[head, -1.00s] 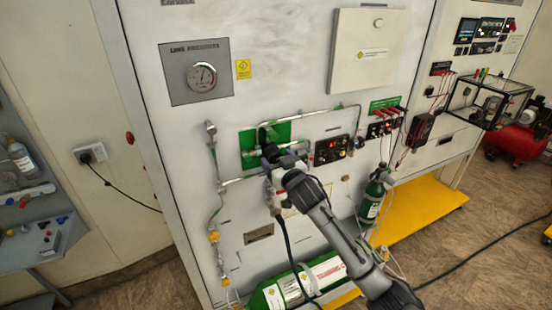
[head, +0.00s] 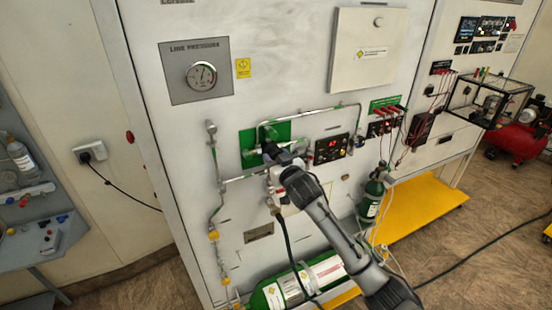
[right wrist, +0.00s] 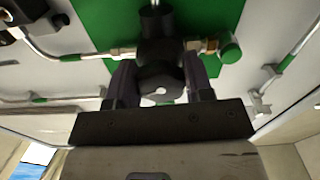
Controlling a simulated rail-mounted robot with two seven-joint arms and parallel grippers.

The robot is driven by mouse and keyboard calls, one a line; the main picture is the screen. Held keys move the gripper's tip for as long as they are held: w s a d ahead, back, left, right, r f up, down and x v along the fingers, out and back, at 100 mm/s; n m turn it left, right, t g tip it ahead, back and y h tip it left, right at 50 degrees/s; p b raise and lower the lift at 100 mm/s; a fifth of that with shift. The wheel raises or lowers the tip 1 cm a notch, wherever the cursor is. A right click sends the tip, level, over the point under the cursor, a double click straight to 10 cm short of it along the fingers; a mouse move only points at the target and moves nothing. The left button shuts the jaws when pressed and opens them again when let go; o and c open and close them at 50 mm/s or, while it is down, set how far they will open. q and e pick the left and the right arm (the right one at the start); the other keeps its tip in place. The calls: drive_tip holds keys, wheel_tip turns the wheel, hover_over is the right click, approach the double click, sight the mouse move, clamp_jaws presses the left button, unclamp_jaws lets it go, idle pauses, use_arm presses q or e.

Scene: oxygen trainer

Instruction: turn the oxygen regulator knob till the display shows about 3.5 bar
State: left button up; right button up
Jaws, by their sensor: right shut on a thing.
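The regulator knob (right wrist: 160,82) is a black round knob with a white mark, in front of the green plate in the right wrist view. My right gripper (right wrist: 160,88) has a finger on each side of the knob and is shut on it. In the head view my right gripper (head: 270,150) reaches the green plate (head: 248,150) and hides the knob. The display (head: 330,148) is a dark panel with red digits, right of the gripper; the digits are too small to read surely. My left gripper is not in view.
A line pressure gauge (head: 201,76) is at the upper left of the panel. Metal pipes (head: 213,180) run around the green plate. A green cylinder (head: 300,283) lies below, and a small green bottle (head: 371,198) stands right of my arm.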

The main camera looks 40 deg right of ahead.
drive_tip(key=shift+c, duration=0.3)
drive_tip(key=shift+r+m+p, duration=0.1)
drive_tip(key=shift+m+p, duration=0.4)
drive_tip(key=shift+m, duration=0.3)
drive_tip(key=m+p, duration=0.3)
drive_tip(key=m, duration=0.1)
drive_tip(key=shift+a+r, duration=0.1)
drive_tip(key=shift+a, duration=0.05)
drive_tip(key=m+p, duration=0.3)
drive_tip(key=m, duration=0.1)
drive_tip(key=shift+m, duration=0.3)
drive_tip(key=shift+m+p, duration=0.85)
drive_tip(key=shift+m, duration=0.55)
